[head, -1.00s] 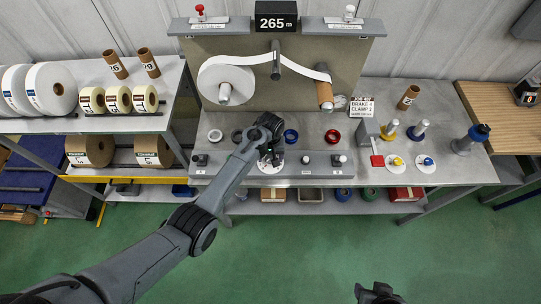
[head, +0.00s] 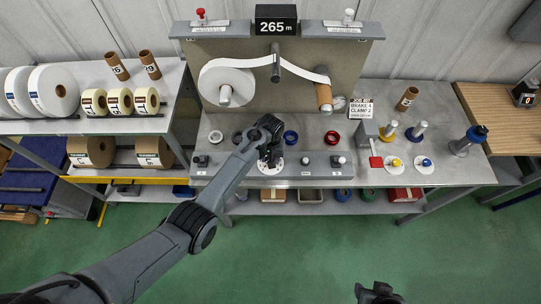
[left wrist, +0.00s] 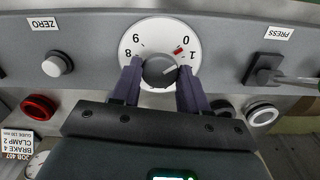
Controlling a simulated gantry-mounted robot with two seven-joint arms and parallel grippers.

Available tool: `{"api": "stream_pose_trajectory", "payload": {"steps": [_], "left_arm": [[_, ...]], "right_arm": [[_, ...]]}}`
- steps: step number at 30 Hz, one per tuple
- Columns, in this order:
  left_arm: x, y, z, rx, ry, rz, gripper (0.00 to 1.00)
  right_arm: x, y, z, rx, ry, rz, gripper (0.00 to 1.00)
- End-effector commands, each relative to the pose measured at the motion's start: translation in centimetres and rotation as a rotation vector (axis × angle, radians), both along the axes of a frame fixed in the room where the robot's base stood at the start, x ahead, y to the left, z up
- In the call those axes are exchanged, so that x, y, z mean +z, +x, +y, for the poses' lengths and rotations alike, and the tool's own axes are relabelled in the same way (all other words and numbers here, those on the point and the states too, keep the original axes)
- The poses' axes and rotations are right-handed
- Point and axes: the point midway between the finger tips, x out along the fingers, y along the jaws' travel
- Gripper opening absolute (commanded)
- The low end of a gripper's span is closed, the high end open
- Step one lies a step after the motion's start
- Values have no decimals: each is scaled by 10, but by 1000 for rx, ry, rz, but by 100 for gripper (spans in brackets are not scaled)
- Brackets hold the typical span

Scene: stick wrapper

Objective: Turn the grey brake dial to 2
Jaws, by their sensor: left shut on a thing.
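The grey brake dial (left wrist: 159,70) sits on a white round face in the left wrist view. The face appears upside down there, with 0, 1, 8 and 9 readable; other numbers are hidden by my gripper. A pale line on the knob points right, a little below the 1. A red mark is near 0 and 1. My left gripper (left wrist: 157,88) is shut on the knob, one finger on each side. In the head view my left gripper (head: 270,160) covers the knob, and the white dial face (head: 270,169) shows below it. My right gripper (head: 377,293) is at the bottom edge, its fingers unclear.
A ZERO button (left wrist: 57,64) and a PRESS lever (left wrist: 266,68) flank the dial. A red ring (left wrist: 38,107) and a white ring (left wrist: 262,114) lie behind the panel. A job card (head: 359,108) reads BRAKE 4, CLAMP 2. The display (head: 276,19) reads 265 m.

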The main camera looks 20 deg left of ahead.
Motion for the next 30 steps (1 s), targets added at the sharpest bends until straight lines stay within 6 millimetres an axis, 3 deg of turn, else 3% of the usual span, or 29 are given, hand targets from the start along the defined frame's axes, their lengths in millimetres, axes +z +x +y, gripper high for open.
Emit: {"api": "stream_pose_trajectory", "payload": {"steps": [12,30], "left_arm": [[2,0,1,-372,2,1,14],[0,0,1,-820,1,0,14]], "right_arm": [[26,0,1,-2,3,-1,43],[36,0,-2,5,-7,-1,43]]}}
